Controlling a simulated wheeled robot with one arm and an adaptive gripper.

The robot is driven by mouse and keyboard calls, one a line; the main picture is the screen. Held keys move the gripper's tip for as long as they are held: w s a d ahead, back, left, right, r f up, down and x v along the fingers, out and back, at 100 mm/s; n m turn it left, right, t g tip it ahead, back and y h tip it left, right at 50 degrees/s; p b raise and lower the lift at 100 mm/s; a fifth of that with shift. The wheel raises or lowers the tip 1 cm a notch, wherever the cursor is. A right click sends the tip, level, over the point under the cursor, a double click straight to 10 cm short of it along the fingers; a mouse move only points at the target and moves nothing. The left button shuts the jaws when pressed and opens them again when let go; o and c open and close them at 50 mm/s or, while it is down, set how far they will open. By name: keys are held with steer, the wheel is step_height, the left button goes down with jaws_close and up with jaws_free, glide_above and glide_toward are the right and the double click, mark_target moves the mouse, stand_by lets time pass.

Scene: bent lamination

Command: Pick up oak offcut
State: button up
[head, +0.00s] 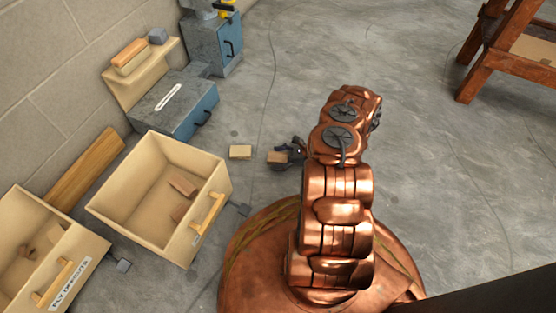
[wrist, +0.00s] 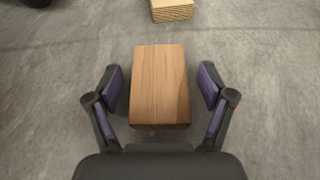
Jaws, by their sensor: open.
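The oak offcut, a brown wooden block (wrist: 159,85), lies on the grey concrete floor in the middle of the wrist view. My gripper (wrist: 160,85) is open, with one purple-padded finger on each side of the block and a visible gap at both sides. In the head view the block (head: 277,157) shows just left of my gripper (head: 290,153), which is partly hidden by my copper arm. A paler block (wrist: 172,9) lies farther off on the floor, and it also shows in the head view (head: 240,152).
Two open wooden drawers (head: 118,223) (head: 88,247) with brown blocks inside stand at the left. A blue-grey cabinet (head: 180,105) stands by the block wall. A wooden trestle (head: 487,70) is at the upper right. The floor between is clear.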

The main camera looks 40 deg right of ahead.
steer(key=c, duration=1.3)
steer(key=shift+o, duration=0.2)
steer(key=shift+r, duration=0.1)
